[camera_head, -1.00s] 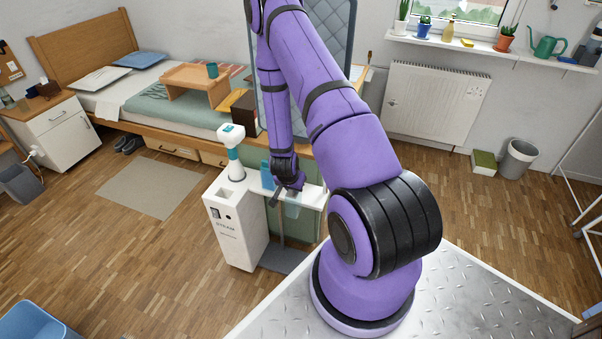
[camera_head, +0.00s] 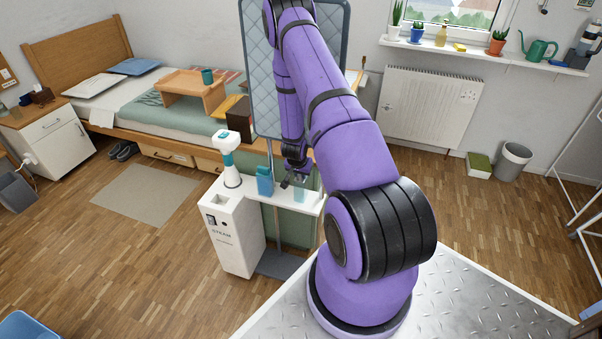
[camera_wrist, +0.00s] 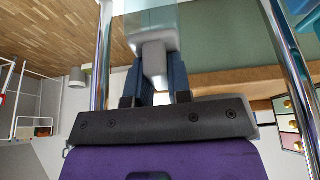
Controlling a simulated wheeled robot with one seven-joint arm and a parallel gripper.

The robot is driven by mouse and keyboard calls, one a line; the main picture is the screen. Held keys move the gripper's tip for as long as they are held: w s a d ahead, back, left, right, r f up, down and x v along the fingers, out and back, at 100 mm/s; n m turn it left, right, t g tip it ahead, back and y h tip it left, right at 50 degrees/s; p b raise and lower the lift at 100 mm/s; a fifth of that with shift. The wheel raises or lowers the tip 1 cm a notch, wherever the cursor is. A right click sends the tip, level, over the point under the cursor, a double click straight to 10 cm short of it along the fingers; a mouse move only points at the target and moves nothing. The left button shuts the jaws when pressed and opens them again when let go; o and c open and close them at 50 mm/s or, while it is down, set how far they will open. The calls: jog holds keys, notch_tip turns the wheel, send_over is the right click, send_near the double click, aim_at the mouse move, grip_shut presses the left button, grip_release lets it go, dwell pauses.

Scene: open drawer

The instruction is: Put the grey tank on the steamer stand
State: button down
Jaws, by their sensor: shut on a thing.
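My gripper (camera_head: 293,181) is shut on the grey tank (camera_wrist: 155,55), whose grey neck sits between the two fingers in the wrist view. The tank's see-through, pale body (camera_head: 299,192) shows by the gripper in the head view, over or at the right part of the white shelf of the steamer stand (camera_head: 250,238). I cannot tell if it touches the shelf. The stand is a white cabinet marked STEAM, with a shelf and upright poles. A blue tank (camera_head: 265,182) stands on the shelf left of my gripper. My arm hides part of the stand's right side.
A white and teal steamer head (camera_head: 229,160) stands upright on the cabinet top. A quilted board (camera_head: 263,85) rises behind the shelf. Chrome poles (camera_wrist: 103,50) flank the gripper in the wrist view. A bed (camera_head: 150,118) is behind; the floor at left is open.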

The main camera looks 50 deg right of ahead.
jog(key=shift+f, duration=0.1)
jog(key=c, duration=1.1)
grip_release()
jog(key=shift+o, duration=0.2)
